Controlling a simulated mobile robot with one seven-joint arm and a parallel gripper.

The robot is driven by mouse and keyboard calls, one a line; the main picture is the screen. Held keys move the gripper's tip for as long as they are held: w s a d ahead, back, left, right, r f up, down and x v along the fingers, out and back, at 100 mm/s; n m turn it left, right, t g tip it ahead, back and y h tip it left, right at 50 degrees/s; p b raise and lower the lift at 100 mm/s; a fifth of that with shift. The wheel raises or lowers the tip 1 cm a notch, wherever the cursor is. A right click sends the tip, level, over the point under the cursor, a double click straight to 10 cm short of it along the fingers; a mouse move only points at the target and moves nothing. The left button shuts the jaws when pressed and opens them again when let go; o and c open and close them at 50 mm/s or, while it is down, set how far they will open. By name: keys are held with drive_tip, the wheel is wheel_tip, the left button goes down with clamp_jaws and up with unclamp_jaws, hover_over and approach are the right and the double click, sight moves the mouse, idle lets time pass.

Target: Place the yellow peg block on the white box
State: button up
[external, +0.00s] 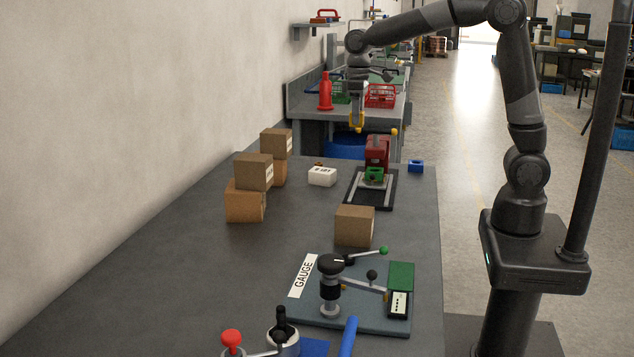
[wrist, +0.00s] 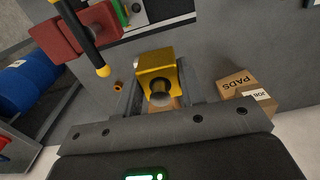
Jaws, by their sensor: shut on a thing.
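The yellow peg block (wrist: 157,65) is between the two fingers of my gripper (wrist: 159,88) in the wrist view, with a dark round peg or hole facing the camera. In the external view my gripper (external: 357,113) points down and holds the yellow peg block (external: 357,122) in the air, above and beyond the far end of the table. The white box (external: 322,177) sits on the table near its far end, lower and left of the gripper, with dark print on its side.
A red machine (external: 376,151) with a green block (external: 373,174) stands right of the white box. A blue block (external: 416,166) is at the right edge. Stacked cardboard boxes (external: 245,205) stand left, another (external: 355,226) nearer. A gauge fixture (external: 350,305) is in front.

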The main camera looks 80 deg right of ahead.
drive_tip(key=w+d+f, duration=0.1)
drive_tip(key=w+d, duration=0.1)
drive_tip(key=d, duration=0.6)
drive_tip(key=w+d+f, duration=0.1)
drive_tip(key=w+d, duration=0.1)
drive_tip(key=d, duration=0.6)
hover_over(323, 170)
drive_tip(key=f, duration=1.1)
drive_tip(key=shift+d+f, duration=0.15)
drive_tip(key=shift+d, duration=0.05)
drive_tip(key=shift+w+a+f, duration=0.1)
drive_tip(key=shift+a+f, duration=0.05)
drive_tip(key=shift+f, duration=1.9)
drive_tip(key=shift+f, duration=0.15)
drive_tip(key=o, duration=1.1)
